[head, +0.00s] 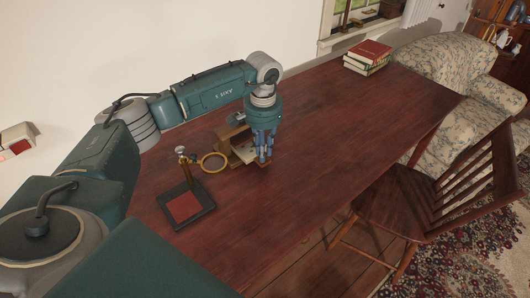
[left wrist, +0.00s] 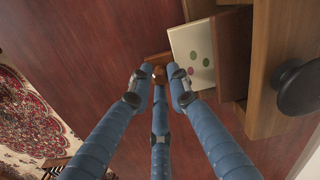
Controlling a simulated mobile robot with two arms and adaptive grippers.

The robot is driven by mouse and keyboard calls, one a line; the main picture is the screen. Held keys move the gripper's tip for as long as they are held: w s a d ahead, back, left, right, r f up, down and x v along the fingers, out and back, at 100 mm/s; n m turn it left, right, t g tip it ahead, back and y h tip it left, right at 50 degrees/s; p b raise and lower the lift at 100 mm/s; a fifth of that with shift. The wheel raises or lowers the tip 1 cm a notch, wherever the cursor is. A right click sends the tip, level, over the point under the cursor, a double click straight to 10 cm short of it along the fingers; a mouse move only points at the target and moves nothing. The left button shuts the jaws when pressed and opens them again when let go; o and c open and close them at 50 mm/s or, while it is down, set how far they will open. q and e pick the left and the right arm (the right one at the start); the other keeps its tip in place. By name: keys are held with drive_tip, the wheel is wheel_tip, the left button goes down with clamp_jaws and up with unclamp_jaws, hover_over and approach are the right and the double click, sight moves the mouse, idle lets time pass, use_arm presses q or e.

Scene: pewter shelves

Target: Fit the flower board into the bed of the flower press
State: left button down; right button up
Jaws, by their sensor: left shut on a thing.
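The flower press (head: 228,133) is a wooden frame with a dark round knob, standing on the dark red table; its frame also shows at the right of the left wrist view (left wrist: 262,60). The flower board (left wrist: 192,48) is cream with green and pink dots. It lies at the open side of the press; how far it is inside, I cannot tell. My left gripper (head: 264,158) points down beside the press. In the left wrist view its fingers (left wrist: 160,78) close around a small brown knob at the board's wooden edge. My right gripper is not in view.
A black stand with a red pad (head: 184,207) and a brass ring (head: 214,162) stands close to the press, nearer the front left. Books (head: 368,56) lie at the table's far end. The table's (head: 330,130) middle is clear. A wooden chair (head: 445,190) stands at its right edge.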

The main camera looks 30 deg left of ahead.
sight(254, 150)
use_arm(q)
drive_tip(key=shift+w+a, duration=0.2)
drive_tip(key=shift+a, duration=0.35)
drive_tip(key=shift+w+a+f+b, duration=0.1)
drive_tip(key=shift+w+a+b, duration=0.1)
drive_tip(key=shift+a+b, duration=0.35)
drive_tip(key=shift+w+a+f+b, duration=0.1)
drive_tip(key=shift+w+a+b, duration=0.15)
drive_tip(key=shift+a, duration=0.55)
drive_tip(key=shift+a+r, duration=0.2)
drive_tip(key=shift+w, duration=0.1)
drive_tip(key=shift+a, duration=0.1)
